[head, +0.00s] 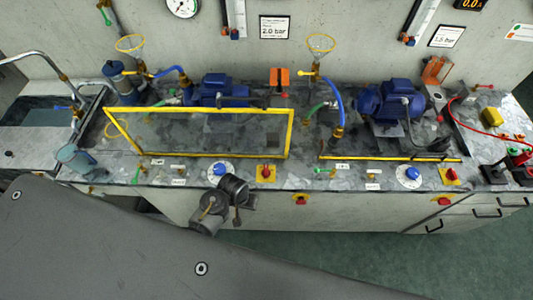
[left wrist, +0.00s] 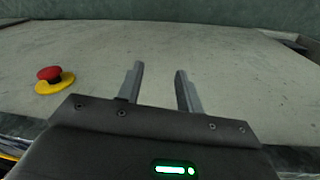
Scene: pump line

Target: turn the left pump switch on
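The left pump (head: 222,90) is blue and stands at the back of the counter. In front of it on the counter's edge is a yellow plate with a red switch-like part (head: 265,173); its setting is too small to tell. A blue knob on a white dial (head: 220,169) is left of it. My left wrist (head: 207,212) hangs before the cabinet front, below the dial, not at the red part. In the left wrist view my left gripper (left wrist: 158,70) is open and empty, beside the pale cabinet front. My right gripper is not seen.
A red mushroom button on yellow (head: 301,199) is on the cabinet front; it also shows in the left wrist view (left wrist: 50,78). A yellow frame (head: 200,155) borders the left pump area. The right pump (head: 390,100) has its own dial (head: 411,175) and switch (head: 450,176).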

